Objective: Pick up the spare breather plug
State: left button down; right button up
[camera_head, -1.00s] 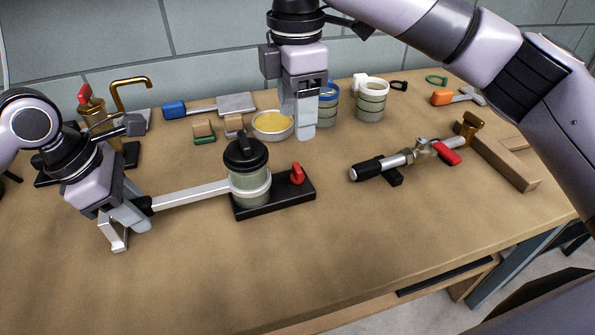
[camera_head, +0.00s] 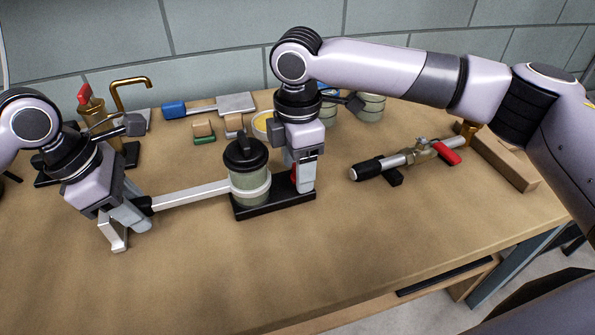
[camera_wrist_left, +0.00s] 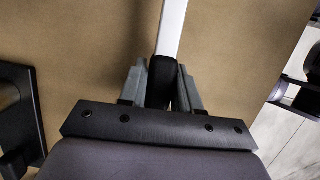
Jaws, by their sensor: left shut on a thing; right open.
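The red plug (camera_head: 293,174), which I take for the spare breather plug, stands on the black base (camera_head: 275,206) beside the strapped tank (camera_head: 249,185). It is mostly hidden behind my right gripper (camera_head: 306,186). That gripper is open and points down at the plug; I cannot tell whether its fingers touch it. My left gripper (camera_head: 136,213) is shut on the black grip of the silver strap handle (camera_head: 192,194). In the left wrist view, the silver handle (camera_wrist_left: 171,28) runs up from between the fingers. A pale strap rings the tank, which has a black lid.
A valve pipe (camera_head: 400,160) with a red lever lies to the right. A blue-handled tool (camera_head: 235,103), small blocks (camera_head: 203,130) and cans (camera_head: 371,107) stand at the back. The front of the wooden bench (camera_head: 330,260) is clear.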

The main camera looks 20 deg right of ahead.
jog(key=c, duration=1.1)
notch_tip(320, 180, up, 18)
dwell(0.5)
pick_arm(q)
jog(key=c, duration=0.7)
grip_release()
